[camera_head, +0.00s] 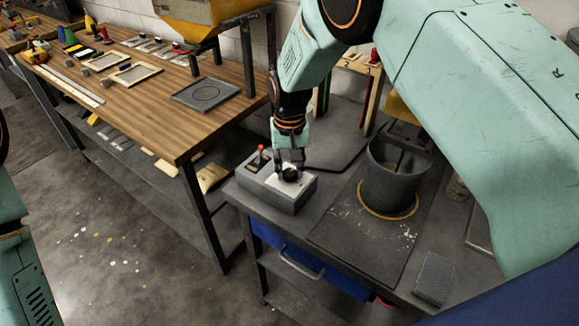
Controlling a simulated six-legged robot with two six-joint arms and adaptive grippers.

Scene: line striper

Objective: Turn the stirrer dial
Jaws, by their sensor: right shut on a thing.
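The stirrer control box (286,197) is a grey box with a pale top plate, near the left end of the dark grey bench. A black dial (291,174) sits on its top plate. My right gripper (290,168) points down from above and is shut on the dial, whose upper part is partly hidden by the fingers. A small red-tipped lever (261,150) stands on the same box, left of the gripper. A dark grey pot (397,175) with a stirring rod inside stands to the right. My left arm shows at the left edge; its gripper is out of view.
A wooden workbench (150,112) with trays, frames and small coloured items stands to the left. A grey block (434,277) lies at the bench's front right. A blue drawer (300,262) is below. Bare board (350,240) lies in front of the pot.

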